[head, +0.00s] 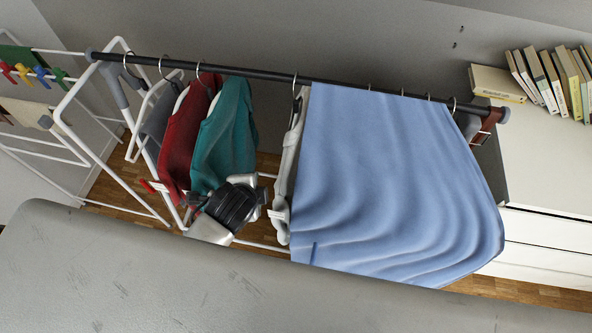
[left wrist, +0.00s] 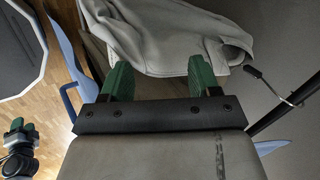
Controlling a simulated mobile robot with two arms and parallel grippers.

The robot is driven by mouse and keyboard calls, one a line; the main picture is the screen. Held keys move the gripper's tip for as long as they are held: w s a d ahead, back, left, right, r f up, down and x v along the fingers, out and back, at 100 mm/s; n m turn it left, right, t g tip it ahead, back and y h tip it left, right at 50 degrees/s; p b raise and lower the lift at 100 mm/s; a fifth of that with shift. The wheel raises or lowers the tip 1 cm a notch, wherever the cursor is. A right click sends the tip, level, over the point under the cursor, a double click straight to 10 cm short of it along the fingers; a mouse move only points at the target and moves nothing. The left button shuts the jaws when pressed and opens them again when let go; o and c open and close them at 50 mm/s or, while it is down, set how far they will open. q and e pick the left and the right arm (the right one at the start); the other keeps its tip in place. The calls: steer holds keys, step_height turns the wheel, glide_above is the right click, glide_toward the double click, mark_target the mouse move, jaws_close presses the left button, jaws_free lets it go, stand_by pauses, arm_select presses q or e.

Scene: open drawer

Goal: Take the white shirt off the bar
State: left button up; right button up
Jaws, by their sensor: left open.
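The white shirt (head: 289,158) hangs from a hanger on the dark bar (head: 225,72). In the head view it shows edge-on as a narrow strip between the teal shirt and the blue cloth. In the left wrist view the white shirt (left wrist: 170,35) lies just in front of my left gripper (left wrist: 160,85). Its two green fingers are apart, with shirt fabric close to their tips. I cannot tell whether they touch it. My left wrist (head: 236,205) is left of the shirt's lower part. My right gripper (left wrist: 20,135) shows small at the lower left of the left wrist view; its jaw gap is unclear.
A teal shirt (head: 228,135) and red shirt (head: 183,140) hang left of the white shirt. A large blue cloth (head: 390,180) hangs close on its right. A white drying rack (head: 92,135) stands left; a white drawer unit (head: 545,165) with books stands right.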

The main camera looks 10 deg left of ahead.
arm_select(q)
steer(key=w+d+r+m+t, duration=0.35)
steer(key=w+m, duration=0.45)
steer(key=m, duration=0.3)
steer(key=m+t, duration=0.2)
steer(key=m, duration=0.6)
glide_toward(295, 111)
steer(key=s, duration=0.1)
steer(key=s+a, duration=0.1)
steer(key=shift+s+a+h, duration=0.1)
steer(key=shift+s+h, duration=0.2)
steer(key=shift+s, duration=0.1)
steer(key=shift+w+r+m+t, duration=0.1)
steer(key=shift+w+m+t, duration=0.25)
steer(key=shift+m, duration=0.45)
steer(key=shift+w+m, duration=0.25)
steer(key=shift+m, duration=0.05)
steer(key=x, duration=0.7)
steer(key=d+x, duration=0.1)
steer(key=x, duration=0.2)
steer(key=shift+w, duration=0.2)
steer(key=shift+s, duration=0.1)
steer(key=shift+c, duration=0.2)
jaws_close()
